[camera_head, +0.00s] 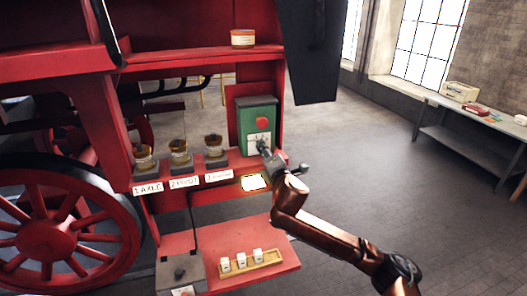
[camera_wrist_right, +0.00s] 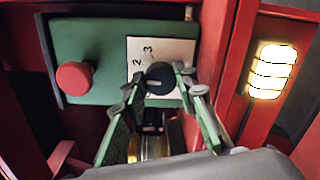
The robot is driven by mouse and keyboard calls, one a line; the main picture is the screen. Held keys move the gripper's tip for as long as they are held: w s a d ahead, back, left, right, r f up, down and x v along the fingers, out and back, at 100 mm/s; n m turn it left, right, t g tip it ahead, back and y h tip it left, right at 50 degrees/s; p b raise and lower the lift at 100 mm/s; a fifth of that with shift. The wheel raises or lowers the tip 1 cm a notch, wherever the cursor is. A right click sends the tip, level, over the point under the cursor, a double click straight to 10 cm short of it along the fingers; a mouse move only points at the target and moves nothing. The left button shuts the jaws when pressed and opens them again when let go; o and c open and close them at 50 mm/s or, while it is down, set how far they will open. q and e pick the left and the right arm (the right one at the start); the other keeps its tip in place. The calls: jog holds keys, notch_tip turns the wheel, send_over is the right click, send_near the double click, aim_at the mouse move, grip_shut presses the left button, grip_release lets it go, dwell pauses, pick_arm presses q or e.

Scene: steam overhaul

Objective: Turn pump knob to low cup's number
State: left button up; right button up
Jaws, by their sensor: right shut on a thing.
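The green pump box (camera_head: 242,128) stands on the red shelf, with a red button (camera_head: 261,124) and a white dial plate (camera_wrist_right: 178,52). The plate shows the numbers 2 and 3. The black pump knob (camera_wrist_right: 160,76) has a pale pointer line; which number it marks is unclear. My right gripper (camera_head: 266,153) is shut on the knob, one finger on each side, also in the wrist view (camera_wrist_right: 153,84). Three glass cups with amber contents, cup 1 (camera_head: 144,158), cup 2 (camera_head: 180,153) and cup 3 (camera_head: 214,148), stand left of the box. Their levels are too small to compare.
Labels (camera_head: 148,188) sit below the cups. A bright panel (camera_head: 255,182) is near the shelf edge. A wooden tray (camera_head: 272,259) with small white items lies lower down. A tin (camera_head: 242,38) stands above. A side table (camera_head: 450,107) is far right, with open floor between.

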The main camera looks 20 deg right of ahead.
jog(key=m, duration=0.5)
jog(key=shift+f, duration=0.1)
jog(key=m+p, duration=0.1)
jog(key=m, duration=0.4)
jog(key=shift+m+y, duration=0.3)
jog(key=shift+m, duration=0.1)
jog(key=shift+f, duration=0.1)
jog(key=o, duration=1.2)
jog(key=shift+c, duration=0.2)
jog(key=s, duration=1.2)
jog(key=shift+d+r, duration=0.25)
jog(key=shift+d, duration=0.05)
